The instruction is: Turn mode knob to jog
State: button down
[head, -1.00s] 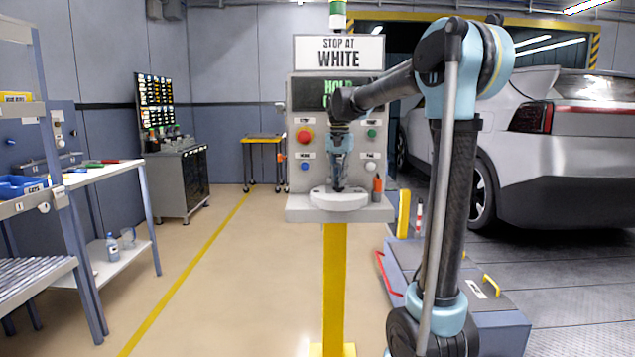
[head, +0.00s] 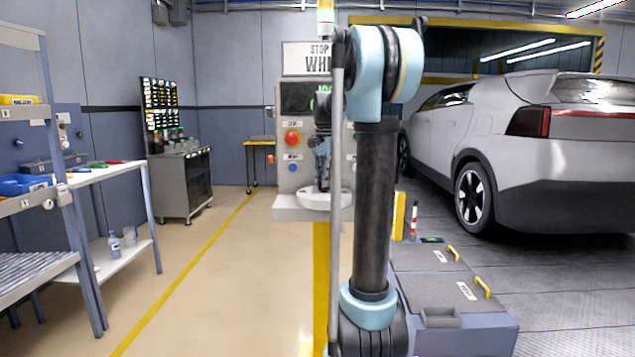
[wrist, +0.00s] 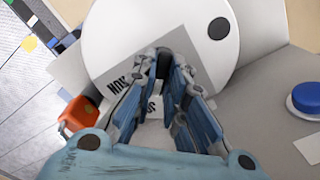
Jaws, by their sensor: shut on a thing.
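The grey control console (head: 289,166) stands ahead, with a sign above it and a dark display (head: 298,97) whose green letters are partly hidden by my arm. In the head view my gripper (head: 322,165) is half behind my arm.
The console has a red button (head: 292,138) and a blue button (head: 293,168), which may be the blue one in the wrist view (wrist: 307,98). An orange object (wrist: 82,114) stands beside the plate. A grey car (head: 510,140) is at right. The floor at left is clear.

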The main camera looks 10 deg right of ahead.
dwell(0.4)
jog(key=c, duration=1.6)
grip_release()
jog(key=shift+a, duration=0.1)
notch_tip(320, 180, up, 12)
jog(key=s+a+f+n+t, duration=0.1)
jog(key=s+f+n, duration=1)
jog(key=s+f, duration=2.5)
jog(key=shift+a+f+n+t, duration=0.2)
jog(key=shift+a+n+t, duration=0.15)
jog(key=shift+t, duration=0.25)
